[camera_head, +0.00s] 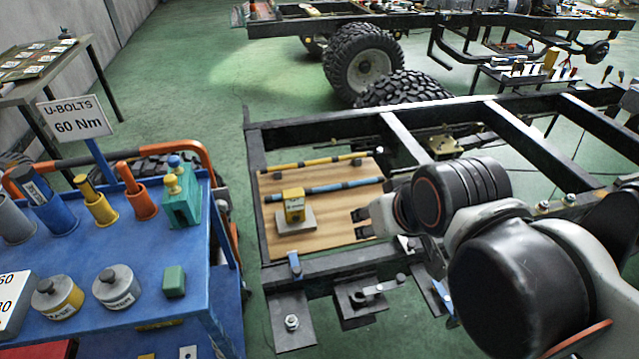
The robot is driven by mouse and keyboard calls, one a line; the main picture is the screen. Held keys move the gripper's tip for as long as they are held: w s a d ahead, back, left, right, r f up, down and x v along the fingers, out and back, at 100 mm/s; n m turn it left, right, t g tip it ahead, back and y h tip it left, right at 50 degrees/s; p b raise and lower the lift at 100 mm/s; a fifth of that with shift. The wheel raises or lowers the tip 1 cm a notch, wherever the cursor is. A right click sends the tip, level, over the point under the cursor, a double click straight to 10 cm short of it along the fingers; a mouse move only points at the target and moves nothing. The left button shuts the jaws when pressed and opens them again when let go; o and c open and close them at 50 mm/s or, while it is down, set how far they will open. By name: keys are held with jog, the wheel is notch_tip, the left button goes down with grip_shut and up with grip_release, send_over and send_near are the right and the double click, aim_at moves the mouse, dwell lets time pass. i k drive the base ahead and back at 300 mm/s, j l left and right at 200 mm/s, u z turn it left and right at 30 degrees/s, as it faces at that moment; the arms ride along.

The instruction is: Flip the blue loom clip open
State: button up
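A wooden board (335,245) lies inside the black chassis frame. A blue tube (325,190) with black bands and a yellow tube (310,164) with dark bands run across it. A small upright blue piece (295,265), possibly the blue loom clip, sits at the near frame rail below the board; I cannot tell whether it is open or shut. My gripper (361,224) is over the right part of the board, pointing left. Its two dark fingertips are apart with nothing between them. It is below the blue tube and to the upper right of the small blue piece.
A yellow block (294,207) on a grey plate stands on the board, left of my gripper. Black frame rails (330,264) surround the board. A blue cart (75,262) with tools, tins and a U-bolts sign (75,115) stands at left.

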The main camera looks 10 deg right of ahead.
aim_at(297, 270)
jog(key=j, duration=0.6)
jog(key=k+j+z, duration=0.1)
jog(key=j, duration=0.5)
jog(key=k+j, duration=0.1)
jog(key=j, duration=0.5)
jog(key=k+j, duration=0.1)
jog(key=j, duration=0.5)
jog(key=z, duration=0.05)
